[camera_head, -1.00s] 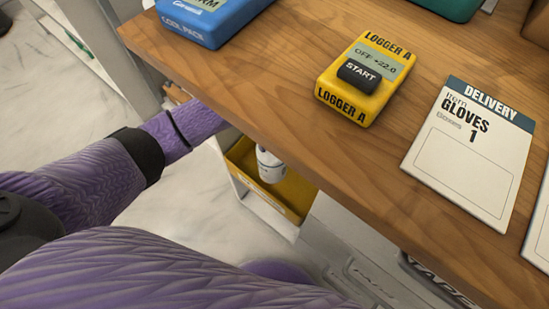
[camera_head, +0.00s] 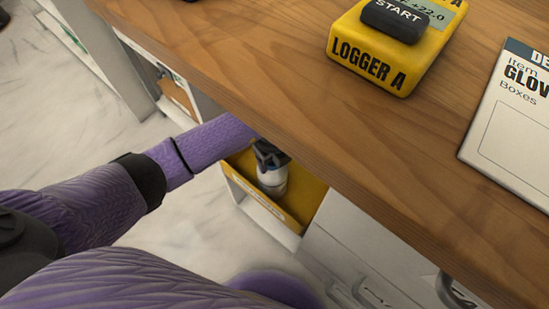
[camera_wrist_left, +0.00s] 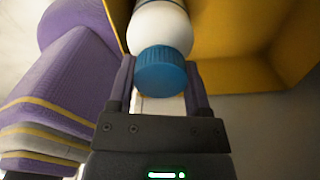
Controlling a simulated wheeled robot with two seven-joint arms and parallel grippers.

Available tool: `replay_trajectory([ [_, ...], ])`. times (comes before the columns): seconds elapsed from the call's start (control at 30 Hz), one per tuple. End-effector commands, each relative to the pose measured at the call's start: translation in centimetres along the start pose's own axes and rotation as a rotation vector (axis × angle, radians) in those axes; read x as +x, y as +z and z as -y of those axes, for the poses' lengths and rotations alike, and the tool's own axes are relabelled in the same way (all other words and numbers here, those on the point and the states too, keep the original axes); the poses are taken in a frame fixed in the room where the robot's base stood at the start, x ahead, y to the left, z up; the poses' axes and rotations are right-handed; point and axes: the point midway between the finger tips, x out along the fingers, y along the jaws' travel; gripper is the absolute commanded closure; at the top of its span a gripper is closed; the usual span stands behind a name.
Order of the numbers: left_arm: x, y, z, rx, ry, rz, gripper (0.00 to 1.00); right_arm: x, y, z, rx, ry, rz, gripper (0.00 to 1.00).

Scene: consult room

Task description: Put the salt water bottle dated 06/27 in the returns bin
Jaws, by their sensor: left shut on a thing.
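A white bottle (camera_head: 271,178) is at the yellow-lined bin (camera_head: 245,202) under the table edge. Its blue cap (camera_wrist_left: 162,70) and white body show in the left wrist view. My left gripper (camera_head: 268,156) is shut on the bottle near its cap, with one finger on each side. The bottle is at the bin's opening, inside its walls as seen from the head; I cannot tell whether it touches the bin's floor. No date on the bottle can be read. My right gripper is not in view.
The wooden tabletop (camera_head: 300,110) overhangs the bin. On it are a yellow Logger A (camera_head: 370,66) and a delivery card (camera_head: 510,130). White drawers (camera_head: 350,255) stand right of the bin. Pale floor (camera_head: 60,110) is clear at left.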

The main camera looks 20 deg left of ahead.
Motion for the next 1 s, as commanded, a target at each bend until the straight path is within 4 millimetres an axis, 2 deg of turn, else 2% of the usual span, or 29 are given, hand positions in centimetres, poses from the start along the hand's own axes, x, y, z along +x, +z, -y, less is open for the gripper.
replay_trajectory([
  [0.27,0.0,0.0,0.0,-0.001,-0.002,0.002,1.0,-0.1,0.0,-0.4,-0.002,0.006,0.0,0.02],
  [0.3,0.1,0.0,0.0,-0.001,-0.001,0.001,0.35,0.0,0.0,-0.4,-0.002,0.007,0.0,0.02],
  [0.47,0.1,0.0,0.0,-0.001,-0.001,0.002,0.02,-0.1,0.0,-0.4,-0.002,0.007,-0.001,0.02],
  [0.77,-0.3,0.1,0.0,-0.001,-0.002,0.002,0.02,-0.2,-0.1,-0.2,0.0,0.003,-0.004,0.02],
  [0.87,-2.7,0.1,0.1,-0.001,-0.007,0.006,0.02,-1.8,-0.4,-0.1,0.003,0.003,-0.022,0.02],
  [1.0,-7.3,0.2,0.1,-0.002,-0.01,0.009,0.02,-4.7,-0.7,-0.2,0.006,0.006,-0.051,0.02],
])
